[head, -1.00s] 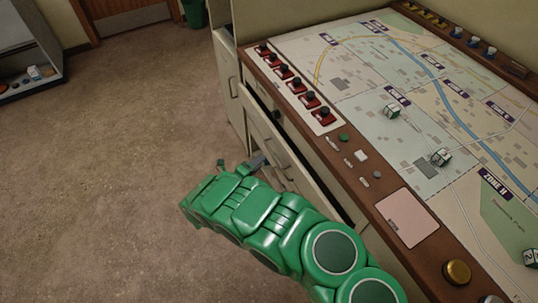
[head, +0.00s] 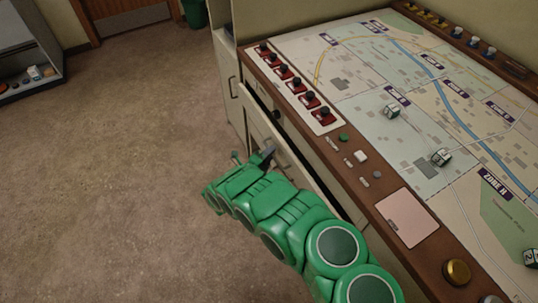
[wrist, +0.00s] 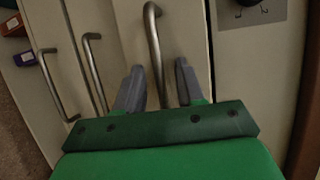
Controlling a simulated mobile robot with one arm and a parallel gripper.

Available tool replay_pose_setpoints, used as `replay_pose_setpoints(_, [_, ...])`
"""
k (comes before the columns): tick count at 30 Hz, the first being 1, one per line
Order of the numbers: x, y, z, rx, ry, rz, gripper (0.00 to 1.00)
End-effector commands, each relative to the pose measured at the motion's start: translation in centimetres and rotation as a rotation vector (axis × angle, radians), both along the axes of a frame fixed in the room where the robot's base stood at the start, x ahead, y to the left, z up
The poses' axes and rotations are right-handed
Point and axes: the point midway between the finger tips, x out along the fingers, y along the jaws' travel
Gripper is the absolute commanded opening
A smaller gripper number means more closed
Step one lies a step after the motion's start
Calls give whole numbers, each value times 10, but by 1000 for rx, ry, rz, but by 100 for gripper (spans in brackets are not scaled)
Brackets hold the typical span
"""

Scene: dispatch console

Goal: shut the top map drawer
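The top map drawer (head: 258,126) is in the front of the console, under the map table. It stands partly pulled out, with a dark gap behind its front panel. In the wrist view its pale front (wrist: 131,38) carries a vertical-looking metal bar handle (wrist: 154,45). My gripper (head: 253,156) is at the drawer front. In the wrist view my gripper (wrist: 157,83) is open, one grey finger on each side of the handle's lower part. I cannot tell whether the fingers touch the handle or the panel.
Two more bar handles (wrist: 95,72) (wrist: 58,86) show on the fronts to the left in the wrist view. The map table (head: 345,150) with red switches (head: 300,88) overhangs the drawers. Open carpet (head: 120,140) lies to the left.

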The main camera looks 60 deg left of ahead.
Motion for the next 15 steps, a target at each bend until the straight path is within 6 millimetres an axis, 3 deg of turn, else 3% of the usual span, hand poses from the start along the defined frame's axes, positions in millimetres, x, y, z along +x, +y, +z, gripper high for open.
replay_pose_setpoints(6, [0, 0, 0, 0, 1, 0, 36])
replay_pose_setpoints(13, [0, 0, 0, 0, 1, 0, 1])
replay_pose_setpoints(15, [0, 0, -1, 0, 1, 0, 0])
